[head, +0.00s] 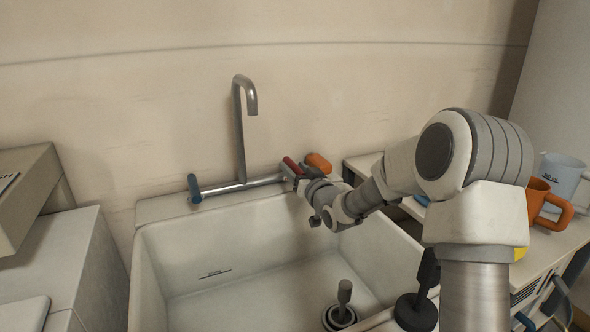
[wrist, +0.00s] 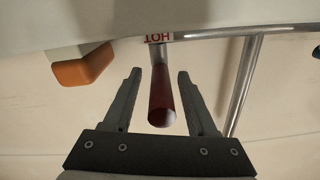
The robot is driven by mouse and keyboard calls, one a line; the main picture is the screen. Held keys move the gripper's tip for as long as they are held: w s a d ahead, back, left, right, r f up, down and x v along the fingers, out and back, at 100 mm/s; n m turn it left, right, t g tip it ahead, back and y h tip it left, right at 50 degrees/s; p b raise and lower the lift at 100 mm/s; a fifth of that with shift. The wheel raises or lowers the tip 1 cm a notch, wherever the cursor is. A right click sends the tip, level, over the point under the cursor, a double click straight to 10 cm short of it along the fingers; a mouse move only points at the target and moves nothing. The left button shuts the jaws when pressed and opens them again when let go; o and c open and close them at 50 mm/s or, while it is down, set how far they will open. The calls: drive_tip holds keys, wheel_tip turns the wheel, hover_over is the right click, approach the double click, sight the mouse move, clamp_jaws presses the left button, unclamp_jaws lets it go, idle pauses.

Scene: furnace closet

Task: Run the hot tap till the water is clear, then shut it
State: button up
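The tap has a tall bent metal spout (head: 239,130) on a horizontal pipe (head: 240,186) behind the white sink (head: 190,245). No stream shows below the spout. The red hot-tap handle (head: 291,165) is at the pipe's right end; the blue handle (head: 194,188) is at its left end. In the wrist view the red handle (wrist: 161,100) lies between my gripper's (wrist: 158,72) two open fingers, with a gap on each side. An upside-down "HOT" label (wrist: 158,38) is at its base. In the head view my gripper (head: 303,172) is partly hidden by my wrist.
An orange item (head: 318,162) stands close right of the red handle; it also shows in the wrist view (wrist: 82,68). A black-handled plunger-like object (head: 416,310) is at the sink's front right. An orange mug (head: 540,203) and a pale mug (head: 562,176) stand on the right counter.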

drive_tip(key=shift+s, duration=0.15)
drive_tip(key=p+v, duration=0.2)
drive_tip(key=v, duration=0.9)
drive_tip(key=shift+s+d, duration=0.25)
drive_tip(key=shift+s, duration=0.1)
